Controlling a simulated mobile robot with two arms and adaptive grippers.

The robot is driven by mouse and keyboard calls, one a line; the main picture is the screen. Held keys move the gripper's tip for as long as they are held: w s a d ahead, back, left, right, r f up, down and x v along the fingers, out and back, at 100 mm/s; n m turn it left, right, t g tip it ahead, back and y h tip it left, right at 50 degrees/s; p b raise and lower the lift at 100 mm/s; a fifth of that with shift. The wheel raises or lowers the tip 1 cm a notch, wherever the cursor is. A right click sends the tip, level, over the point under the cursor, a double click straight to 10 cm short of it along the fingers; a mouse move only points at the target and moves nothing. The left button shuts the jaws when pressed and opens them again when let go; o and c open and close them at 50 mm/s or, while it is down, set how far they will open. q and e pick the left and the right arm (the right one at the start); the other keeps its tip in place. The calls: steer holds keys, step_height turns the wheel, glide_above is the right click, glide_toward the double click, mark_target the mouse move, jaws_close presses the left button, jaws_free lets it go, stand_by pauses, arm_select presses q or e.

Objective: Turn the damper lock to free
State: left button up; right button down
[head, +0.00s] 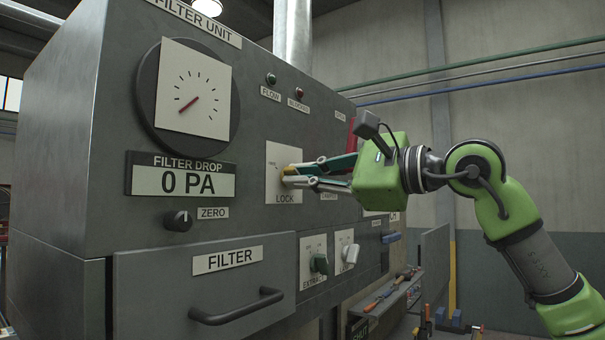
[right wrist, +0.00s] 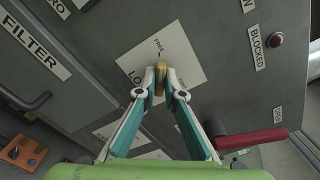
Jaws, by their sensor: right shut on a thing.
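The damper lock is a small brass-yellow knob (right wrist: 161,80) on a white plate marked LOCK (head: 281,187), on the grey panel front. In the right wrist view the plate (right wrist: 187,66) also bears a small label and a short line above the knob. My right gripper (head: 288,175) reaches in from the right, its two fingers shut on the knob. In the right wrist view its fingertips (right wrist: 160,76) press on both sides of the knob. The fingers partly hide the knob, so its exact setting is hard to read. My left gripper is out of view.
A red lever (right wrist: 250,139) sits right of the lock and is partly behind my gripper in the head view. The EXTRACT knob (head: 319,264) and a light knob (head: 350,254) are below. The FILTER drawer handle (head: 237,307) juts out lower left. The gauge (head: 192,90) is upper left.

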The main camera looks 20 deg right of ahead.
steer(key=shift+f+n, duration=0.1)
steer(key=shift+n, duration=0.4)
steer(key=c, duration=2.1)
jaws_free()
steer(key=shift+c, duration=0.2)
steer(key=shift+s+d, duration=0.1)
steer(key=v, duration=1.2)
